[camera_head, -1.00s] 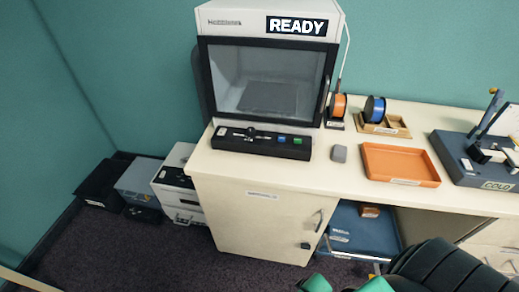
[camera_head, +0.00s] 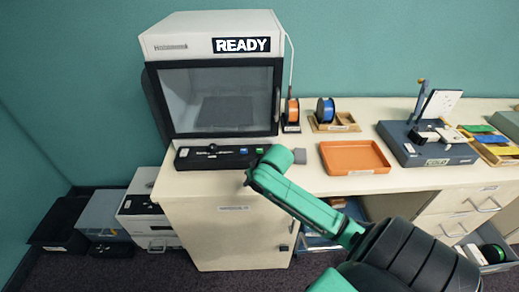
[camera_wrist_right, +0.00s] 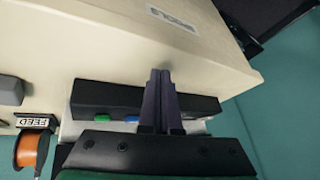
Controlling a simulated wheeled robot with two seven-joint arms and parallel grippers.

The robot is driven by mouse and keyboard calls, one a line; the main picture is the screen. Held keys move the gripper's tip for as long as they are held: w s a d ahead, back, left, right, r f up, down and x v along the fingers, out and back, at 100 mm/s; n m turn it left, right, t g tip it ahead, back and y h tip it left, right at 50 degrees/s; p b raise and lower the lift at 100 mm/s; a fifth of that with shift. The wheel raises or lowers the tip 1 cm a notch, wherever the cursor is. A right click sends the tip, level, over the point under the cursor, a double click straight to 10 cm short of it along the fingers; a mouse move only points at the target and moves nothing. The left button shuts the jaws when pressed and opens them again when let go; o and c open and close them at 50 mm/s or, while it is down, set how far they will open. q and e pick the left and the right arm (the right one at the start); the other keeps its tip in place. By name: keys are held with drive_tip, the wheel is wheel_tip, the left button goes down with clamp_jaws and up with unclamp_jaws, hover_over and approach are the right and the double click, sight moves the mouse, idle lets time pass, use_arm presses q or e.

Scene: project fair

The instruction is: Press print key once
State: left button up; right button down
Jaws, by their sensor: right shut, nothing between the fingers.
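The print station (camera_head: 222,85) stands on the bench with a READY sign. The black key panel (camera_head: 200,163) lies in front of its window, with a slider-like part on its left, a blue key (camera_head: 243,151) and a green key (camera_head: 260,150). I cannot read the key labels. My right arm reaches across to the panel's right end; its fingers do not show clearly in the head view. In the right wrist view my right gripper (camera_wrist_right: 160,76) is shut and empty, its fingers overlapping the panel beside the blue key (camera_wrist_right: 132,118). I cannot tell whether they touch it. My left gripper is not in view.
A grey block (camera_head: 300,156) and an orange tray (camera_head: 355,157) are right of the panel. Orange (camera_head: 291,111) and blue (camera_head: 325,110) spools stand behind. A dark blue fixture (camera_head: 428,150) is farther right. Boxes (camera_head: 105,215) stand on the floor at left.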

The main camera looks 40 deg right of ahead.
drive_tip(key=w+d+r+m+t, duration=0.1)
drive_tip(key=w+d+r+m, duration=0.2)
drive_tip(key=w+d+r, duration=0.25)
wheel_tip(320, 180, up, 8)
drive_tip(key=m+t+h, duration=0.1)
drive_tip(key=m+t, duration=0.1)
drive_tip(key=m, duration=0.1)
hover_over(261, 151)
drive_tip(key=shift+f, duration=0.15)
drive_tip(key=shift+a, duration=0.1)
wheel_tip(261, 151, down, 7)
drive_tip(key=b, duration=0.8)
drive_tip(key=shift+s, duration=0.1)
drive_tip(key=shift+f+b, duration=0.35)
drive_tip(key=shift+f, duration=0.55)
drive_tip(key=shift+f, duration=0.1)
